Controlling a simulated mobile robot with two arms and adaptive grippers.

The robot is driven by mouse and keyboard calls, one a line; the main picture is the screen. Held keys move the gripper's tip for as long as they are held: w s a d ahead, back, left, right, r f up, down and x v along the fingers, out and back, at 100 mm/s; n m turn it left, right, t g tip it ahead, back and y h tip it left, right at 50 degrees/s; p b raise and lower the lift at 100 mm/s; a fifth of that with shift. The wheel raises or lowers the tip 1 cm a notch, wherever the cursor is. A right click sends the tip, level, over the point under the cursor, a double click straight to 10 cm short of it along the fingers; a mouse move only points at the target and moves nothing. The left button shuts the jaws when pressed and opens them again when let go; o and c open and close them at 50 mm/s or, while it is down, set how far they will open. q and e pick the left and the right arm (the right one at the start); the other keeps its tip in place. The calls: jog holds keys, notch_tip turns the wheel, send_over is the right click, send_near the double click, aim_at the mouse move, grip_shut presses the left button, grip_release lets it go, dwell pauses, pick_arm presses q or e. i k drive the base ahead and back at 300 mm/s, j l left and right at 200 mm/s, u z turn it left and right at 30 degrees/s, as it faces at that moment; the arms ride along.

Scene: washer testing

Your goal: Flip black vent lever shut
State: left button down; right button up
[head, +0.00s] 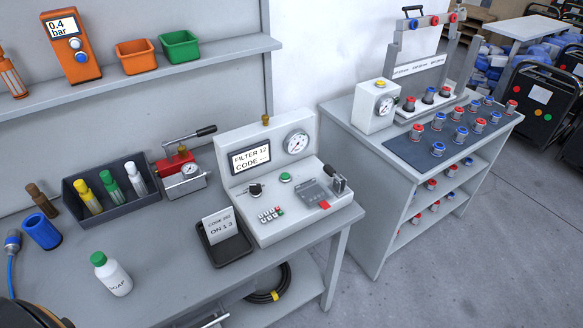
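A white test console (280,217) stands on the grey workbench, its screen reading "FILTER 12 CODE ...". A small black lever (255,189) sits at the left of its sloped panel. A larger grey-and-black lever or clamp (338,183) stands up at the panel's right. I cannot tell from labels which is the vent lever, nor whether either is open or shut. A red hand pump (180,165) with a gauge and a black-ended handle (205,131) stands left of the console. Neither of my grippers is in view.
A black tray (228,252) with a code card stands before the console. A white soap bottle (112,275), blue cup (42,232) and dark bottle rack (110,205) stand to its left. A second bench (375,160) with red and blue parts stands right, across a gap.

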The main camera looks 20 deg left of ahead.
aim_at(330, 171)
jog(key=i+l+u, duration=0.2)
jog(key=u, duration=0.3)
jog(key=i+l+u, duration=0.2)
jog(key=u, duration=0.25)
jog(key=i+l+u, duration=0.1)
jog(key=l+u, duration=0.75)
jog(key=u, duration=0.15)
jog(key=l+u, duration=0.1)
jog(key=l, duration=0.55)
jog(key=l+u, duration=0.1)
jog(key=l, duration=0.55)
jog(key=l+u, duration=0.15)
jog(key=l, duration=0.55)
jog(key=k+l+u, duration=0.1)
jog(key=l, duration=0.55)
jog(key=k+l+u, duration=0.1)
jog(key=l, duration=1)
jog(key=k+l, duration=0.15)
jog(key=l, duration=0.25)
